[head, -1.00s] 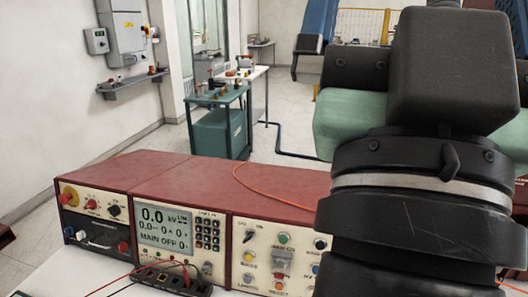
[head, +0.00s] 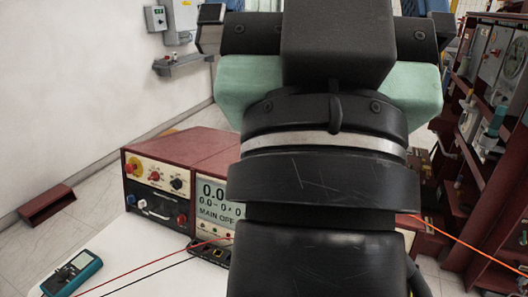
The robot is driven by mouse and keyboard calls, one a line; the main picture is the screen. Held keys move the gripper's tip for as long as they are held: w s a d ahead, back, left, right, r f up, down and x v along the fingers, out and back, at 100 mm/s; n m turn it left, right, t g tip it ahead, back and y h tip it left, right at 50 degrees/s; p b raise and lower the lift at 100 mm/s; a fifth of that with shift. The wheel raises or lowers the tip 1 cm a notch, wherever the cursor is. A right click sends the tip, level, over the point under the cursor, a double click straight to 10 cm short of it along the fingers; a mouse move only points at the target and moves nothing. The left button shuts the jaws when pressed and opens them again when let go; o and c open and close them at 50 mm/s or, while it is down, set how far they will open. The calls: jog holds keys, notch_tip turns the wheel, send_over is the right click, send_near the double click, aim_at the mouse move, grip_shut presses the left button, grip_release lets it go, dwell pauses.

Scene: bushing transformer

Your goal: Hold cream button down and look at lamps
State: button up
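My gripper (head: 338,42) is at the end of my black arm, which fills the middle of the head view. I see it from behind, and its fingertips cannot be made out. The red-topped control console (head: 170,190) stands on a white table behind the arm. Its left panel (head: 155,178) shows a yellow and red knob, small red parts and a black knob. The display (head: 210,203) is partly covered and reads 0.0 and MAIN OFF. The cream button and the button panel right of the display are hidden behind my arm, as are any lamps there.
A teal meter (head: 72,274) lies on the white table (head: 120,255) at the front left. A black lead block (head: 210,250) with red and black leads sits before the console. An orange lead (head: 470,245) runs right. A tall dark red rack (head: 490,110) stands at the right.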

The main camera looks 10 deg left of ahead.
grip_shut()
dwell(0.3)
dwell(1.2)
